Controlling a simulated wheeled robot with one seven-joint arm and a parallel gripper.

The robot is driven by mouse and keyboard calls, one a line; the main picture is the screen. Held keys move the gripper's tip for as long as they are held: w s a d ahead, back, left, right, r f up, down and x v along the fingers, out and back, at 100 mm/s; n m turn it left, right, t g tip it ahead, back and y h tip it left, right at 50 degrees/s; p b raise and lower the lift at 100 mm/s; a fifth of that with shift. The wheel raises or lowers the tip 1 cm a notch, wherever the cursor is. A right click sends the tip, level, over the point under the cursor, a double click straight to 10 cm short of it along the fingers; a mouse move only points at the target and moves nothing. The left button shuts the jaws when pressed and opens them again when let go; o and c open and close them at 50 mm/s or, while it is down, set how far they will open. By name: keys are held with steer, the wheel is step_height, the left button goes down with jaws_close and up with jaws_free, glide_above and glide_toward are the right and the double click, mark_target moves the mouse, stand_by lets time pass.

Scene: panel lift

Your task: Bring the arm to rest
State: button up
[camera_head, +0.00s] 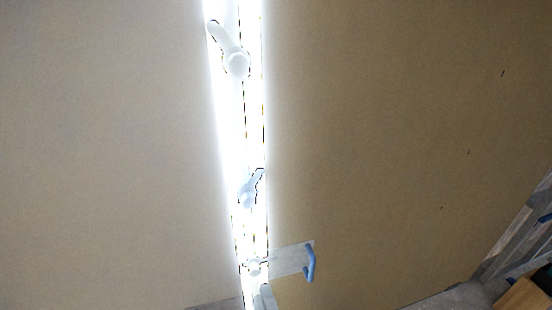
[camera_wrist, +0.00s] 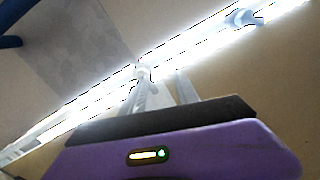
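My gripper (camera_wrist: 160,88) shows in the wrist view as a purple body with a dark band and two pale fingers. The fingers stand apart with nothing visible between them, though glare blurs their tips. Beyond them runs a glaring white strip with a white knob (camera_wrist: 143,70) that overlaps the left fingertip in the picture; I cannot tell whether they touch. I cannot make out my gripper in the head view.
A large tan panel (camera_head: 380,120) fills the head view's right side. Pale knobs or levers (camera_head: 238,62) line the bright strip. A blue handle (camera_head: 310,262) stands near its lower end. A grey frame (camera_head: 515,240) and wooden box (camera_head: 525,295) are lower right.

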steer(key=s+d+r+n+g+h, duration=0.1)
steer(key=s+d+r+n+h, duration=0.1)
steer(key=s+d+n, duration=0.4)
steer(key=s+d+r+n+g+h+p, duration=0.1)
steer(key=s+d+r+n, duration=0.2)
steer(key=s, duration=1.1)
steer(key=s+d+r+n+g+h, duration=0.1)
steer(key=s+d+r+n+h, duration=0.1)
steer(key=s+d+n, duration=0.6)
steer(key=s+d+r, duration=0.1)
steer(key=s+d, duration=0.2)
steer(key=d, duration=0.2)
steer(key=shift+d+n+h+p, duration=0.3)
steer(key=shift+d+n+p, duration=0.05)
steer(key=shift+n, duration=0.05)
steer(key=shift+s, duration=0.1)
